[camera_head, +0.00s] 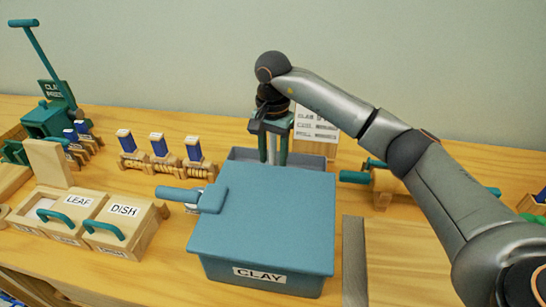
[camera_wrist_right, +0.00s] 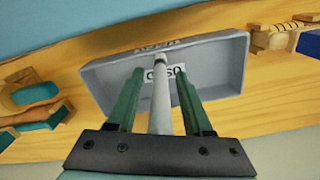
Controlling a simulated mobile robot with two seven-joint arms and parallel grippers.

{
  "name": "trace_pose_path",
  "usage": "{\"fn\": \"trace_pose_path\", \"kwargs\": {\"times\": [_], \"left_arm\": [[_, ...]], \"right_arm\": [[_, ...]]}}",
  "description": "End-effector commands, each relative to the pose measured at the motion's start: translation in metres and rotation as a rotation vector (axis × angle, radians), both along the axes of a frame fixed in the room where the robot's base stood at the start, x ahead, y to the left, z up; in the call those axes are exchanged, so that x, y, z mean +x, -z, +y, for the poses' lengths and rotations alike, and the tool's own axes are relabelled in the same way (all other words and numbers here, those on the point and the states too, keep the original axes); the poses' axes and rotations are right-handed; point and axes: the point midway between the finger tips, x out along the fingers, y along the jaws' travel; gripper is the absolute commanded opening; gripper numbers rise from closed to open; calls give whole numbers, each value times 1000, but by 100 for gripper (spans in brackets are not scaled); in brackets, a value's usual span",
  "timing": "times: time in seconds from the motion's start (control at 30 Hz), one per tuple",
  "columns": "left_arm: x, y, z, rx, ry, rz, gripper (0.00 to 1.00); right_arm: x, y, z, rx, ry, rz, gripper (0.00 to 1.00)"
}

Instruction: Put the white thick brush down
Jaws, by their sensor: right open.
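My right gripper (camera_head: 271,160) is open above a grey tray (camera_head: 240,154) behind the teal clay box. In the right wrist view its green fingers (camera_wrist_right: 160,100) stand apart on either side of the white thick brush (camera_wrist_right: 161,95). A gap shows between the brush and each finger. The brush also shows as a pale upright strip between the fingers in the head view (camera_head: 272,148). The brush's far end reaches over the tray (camera_wrist_right: 215,75); whether it touches the tray floor I cannot tell. My left gripper is not in view.
The teal box labelled CLAY (camera_head: 265,220) hides part of the tray. Several blue-topped stamps (camera_head: 158,146) stand to its left, with wooden boxes labelled LEAF and DISH (camera_head: 125,215) nearer. A teal-handled roller (camera_head: 385,182) and a wooden board (camera_head: 400,255) are to the right.

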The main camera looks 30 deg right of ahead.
Motion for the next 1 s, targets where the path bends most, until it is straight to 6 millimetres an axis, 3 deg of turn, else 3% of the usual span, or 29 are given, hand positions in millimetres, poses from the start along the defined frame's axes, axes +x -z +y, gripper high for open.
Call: {"fn": "trace_pose_path", "kwargs": {"times": [0.3, 0.5, 0.7, 1.0], "left_arm": [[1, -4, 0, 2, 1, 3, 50], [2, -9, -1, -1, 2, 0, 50], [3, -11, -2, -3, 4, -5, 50], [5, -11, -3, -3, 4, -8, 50]], "right_arm": [[1, -68, 0, 0, 2, -6, 51], [1, -102, 0, 0, 1, -3, 51], [1, -115, 0, 0, 1, -1, 51], [0, -115, 0, 0, 1, -1, 51]]}}
